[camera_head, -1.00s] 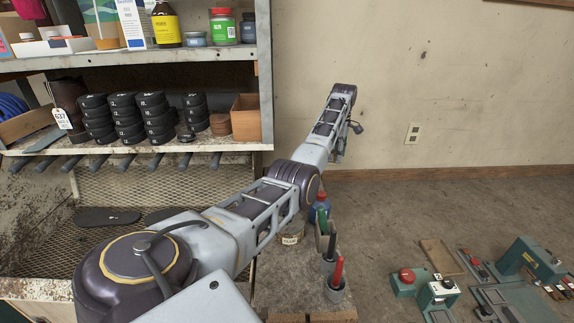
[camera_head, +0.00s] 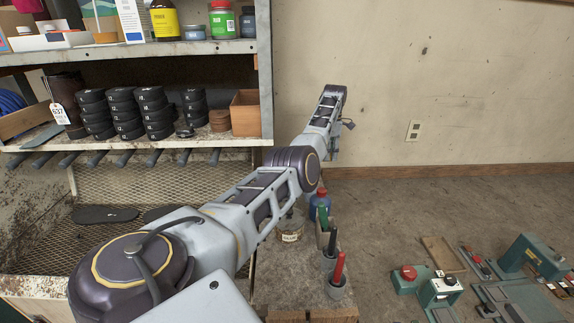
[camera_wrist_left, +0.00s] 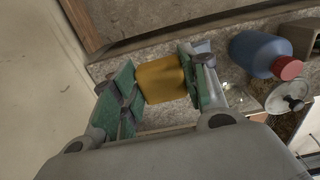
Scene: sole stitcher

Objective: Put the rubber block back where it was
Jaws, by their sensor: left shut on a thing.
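The rubber block (camera_wrist_left: 162,80) is an ochre-yellow block in the left wrist view. It sits between the green-padded fingers of my left gripper (camera_wrist_left: 159,68), which is shut on it. A worn grey surface shows behind the block; I cannot tell whether the block touches it. In the head view my left arm reaches out over the small bench, and its far end bends down beside the wall. The block and fingertips are not clear there. My right gripper is not in view.
A blue bottle with a red cap (camera_wrist_left: 262,55) stands right of the gripper; it also shows in the head view (camera_head: 320,205). A loaded shelf (camera_head: 240,55) stands at left.

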